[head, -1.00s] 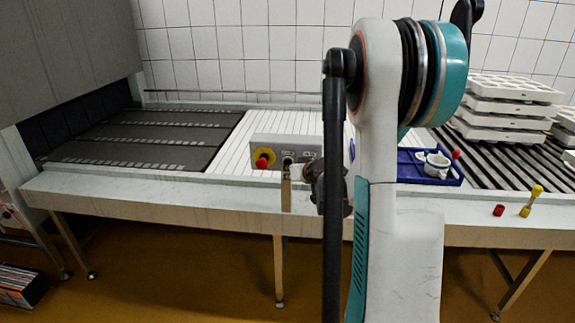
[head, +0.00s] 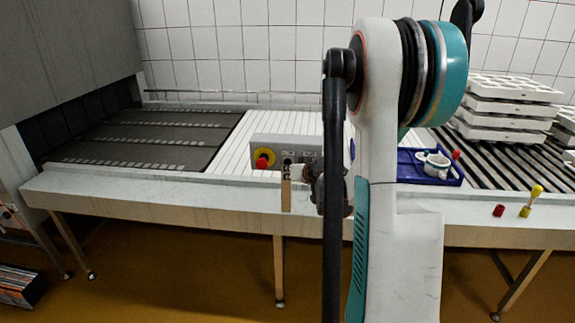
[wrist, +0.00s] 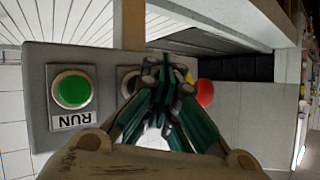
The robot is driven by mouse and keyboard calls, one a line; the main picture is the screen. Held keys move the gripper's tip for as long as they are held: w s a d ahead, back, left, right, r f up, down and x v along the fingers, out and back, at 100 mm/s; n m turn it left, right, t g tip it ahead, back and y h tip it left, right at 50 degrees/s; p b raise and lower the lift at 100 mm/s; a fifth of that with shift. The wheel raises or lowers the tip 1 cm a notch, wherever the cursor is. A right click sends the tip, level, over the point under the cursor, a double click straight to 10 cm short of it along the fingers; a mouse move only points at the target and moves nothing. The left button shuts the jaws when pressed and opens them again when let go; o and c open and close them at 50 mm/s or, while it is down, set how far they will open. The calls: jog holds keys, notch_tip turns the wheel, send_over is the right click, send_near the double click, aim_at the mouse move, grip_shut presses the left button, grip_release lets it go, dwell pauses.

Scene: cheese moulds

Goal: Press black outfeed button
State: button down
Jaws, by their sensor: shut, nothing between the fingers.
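The grey control panel (head: 300,147) stands at the front of the conveyor, with a red button on a yellow ring (head: 263,159) at its left. In the wrist view the panel is upside down, with a green button labelled RUN (wrist: 72,90) at left and the red button (wrist: 204,93) at right. Between them a dark round button (wrist: 127,77) is mostly hidden behind my gripper (wrist: 165,68). My gripper is shut and empty, its fingertips in front of the panel between the dark and red buttons. Contact with the button cannot be told. In the head view my arm hides the panel's right part.
A tan post (head: 286,195) runs down below the panel. A blue tray (head: 412,168) with white cups stands right of my arm. Stacked white moulds (head: 505,105) stand on rollers at right. Red and yellow pieces (head: 525,211) are on the front ledge.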

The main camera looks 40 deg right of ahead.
jog(key=shift+d, duration=0.1)
jog(key=shift+w+d, duration=0.25)
jog(key=shift+w, duration=0.05)
jog(key=shift+w+d, duration=0.3)
jog(key=shift+d, duration=0.1)
dwell(1.0)
dwell(0.4)
jog(key=shift+s+a, duration=0.6)
jog(key=shift+a, duration=0.15)
jog(key=shift+s+a+b, duration=0.4)
jog(key=shift+s+a, duration=1.2)
jog(key=shift+a, duration=0.3)
